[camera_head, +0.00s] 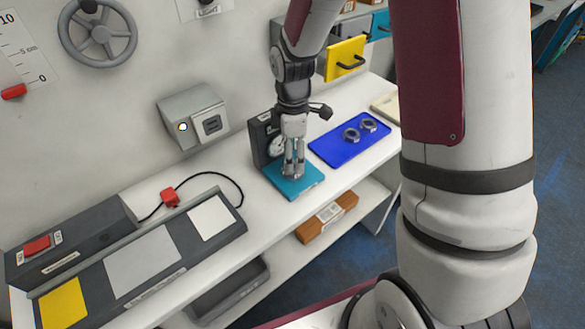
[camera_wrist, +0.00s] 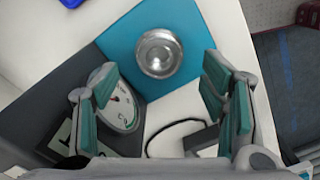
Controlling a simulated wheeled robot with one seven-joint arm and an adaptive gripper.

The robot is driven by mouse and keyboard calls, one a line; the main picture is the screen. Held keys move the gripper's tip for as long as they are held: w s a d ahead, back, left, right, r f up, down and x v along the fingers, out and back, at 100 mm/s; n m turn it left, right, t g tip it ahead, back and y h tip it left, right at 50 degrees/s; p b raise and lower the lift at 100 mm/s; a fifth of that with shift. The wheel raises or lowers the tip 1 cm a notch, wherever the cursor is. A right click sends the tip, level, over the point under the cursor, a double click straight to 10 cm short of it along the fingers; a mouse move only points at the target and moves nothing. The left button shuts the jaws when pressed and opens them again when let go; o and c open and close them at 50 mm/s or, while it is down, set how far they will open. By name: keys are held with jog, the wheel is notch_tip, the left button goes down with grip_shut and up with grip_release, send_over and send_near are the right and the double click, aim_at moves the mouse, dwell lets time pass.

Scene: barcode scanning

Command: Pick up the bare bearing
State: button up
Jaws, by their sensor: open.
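A round metal bearing (camera_wrist: 159,53) sits on a teal square plate (camera_wrist: 124,35) in the wrist view, ahead of and between the fingers. In the head view the teal plate (camera_head: 310,184) lies on the white bench, and the bearing is mostly hidden by my gripper (camera_head: 293,172). My gripper points down over the plate. In the wrist view my gripper (camera_wrist: 168,98) has its teal-padded fingers wide apart with nothing between the pads. Two more ring-shaped metal parts (camera_head: 351,135) (camera_head: 368,125) lie on a blue tray (camera_head: 335,155) to the right.
A dark gauge stand with a dial (camera_head: 276,146) stands close behind and left of the plate; its dial (camera_wrist: 120,112) shows beside the left finger. A grey box (camera_head: 195,115) is on the wall. A panel with coloured pads (camera_head: 143,262) lies at the left.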

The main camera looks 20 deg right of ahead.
jog(key=shift+f, duration=2.05)
jog(key=c, duration=1.5)
jog(key=shift+o, duration=0.2)
